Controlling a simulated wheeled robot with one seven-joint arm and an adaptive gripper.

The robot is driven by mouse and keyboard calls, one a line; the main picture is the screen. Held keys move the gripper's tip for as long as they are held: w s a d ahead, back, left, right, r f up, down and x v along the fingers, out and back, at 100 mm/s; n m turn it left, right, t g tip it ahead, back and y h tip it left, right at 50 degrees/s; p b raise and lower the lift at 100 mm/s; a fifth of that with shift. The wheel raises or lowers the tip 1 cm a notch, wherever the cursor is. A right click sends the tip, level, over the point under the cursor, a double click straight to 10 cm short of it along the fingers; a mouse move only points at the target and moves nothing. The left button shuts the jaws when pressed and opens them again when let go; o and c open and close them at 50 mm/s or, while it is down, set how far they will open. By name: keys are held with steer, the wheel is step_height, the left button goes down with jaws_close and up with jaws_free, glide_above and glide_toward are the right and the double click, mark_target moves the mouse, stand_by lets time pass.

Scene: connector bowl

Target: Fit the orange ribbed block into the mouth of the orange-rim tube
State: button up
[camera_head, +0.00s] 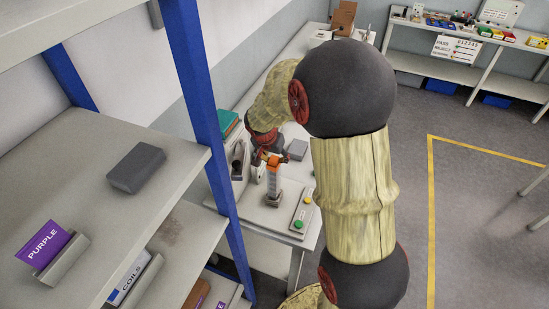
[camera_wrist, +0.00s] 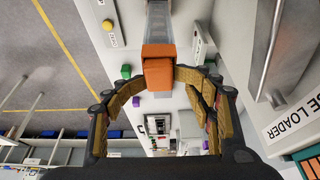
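The orange ribbed block (camera_wrist: 158,72) is between the two fingertips of my gripper (camera_wrist: 160,76) in the wrist view, and the tips press on its sides. Its ribs cannot be made out. A clear tube (camera_wrist: 160,25) lies directly beyond the block in line with it. In the head view the tube (camera_head: 273,185) stands upright on a small base on the white bench. Orange shows at its top, right under my gripper (camera_head: 270,158). The block and the orange rim blend together, so I cannot tell how far the block sits in the mouth.
A panel with a green button (camera_head: 298,224) and a yellow button (camera_head: 307,199) lies right of the tube. A grey box (camera_head: 297,149) is behind it. Dark cylinders (camera_head: 238,160) stand left. A blue shelf post (camera_head: 205,110) rises near the bench's left side.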

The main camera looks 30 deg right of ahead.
steer(key=shift+s+a+f, duration=0.1)
steer(key=shift+s+f, duration=0.05)
stand_by(0.6)
steer(key=shift+a+r, duration=0.1)
steer(key=shift+r, duration=0.25)
steer(key=v, duration=1.2)
steer(key=s+a+r+n+t+y, duration=0.1)
steer(key=s+a+r+n, duration=0.1)
steer(key=s, duration=0.6)
steer(key=s+a+r+n+t+y, duration=0.1)
steer(key=s+a+r+n, duration=0.2)
steer(key=s+a+n, duration=0.2)
steer(key=s+a+r+n+y, duration=0.1)
steer(key=s+a+r+n, duration=0.2)
steer(key=s, duration=0.8)
steer(key=shift+s+a+r+t+y, duration=0.15)
steer(key=shift+s+a+t, duration=0.05)
steer(key=shift+a, duration=0.45)
steer(key=shift+s+a+r+t+y, duration=0.1)
steer(key=shift+s+a+t+y, duration=0.1)
steer(key=shift+a, duration=0.45)
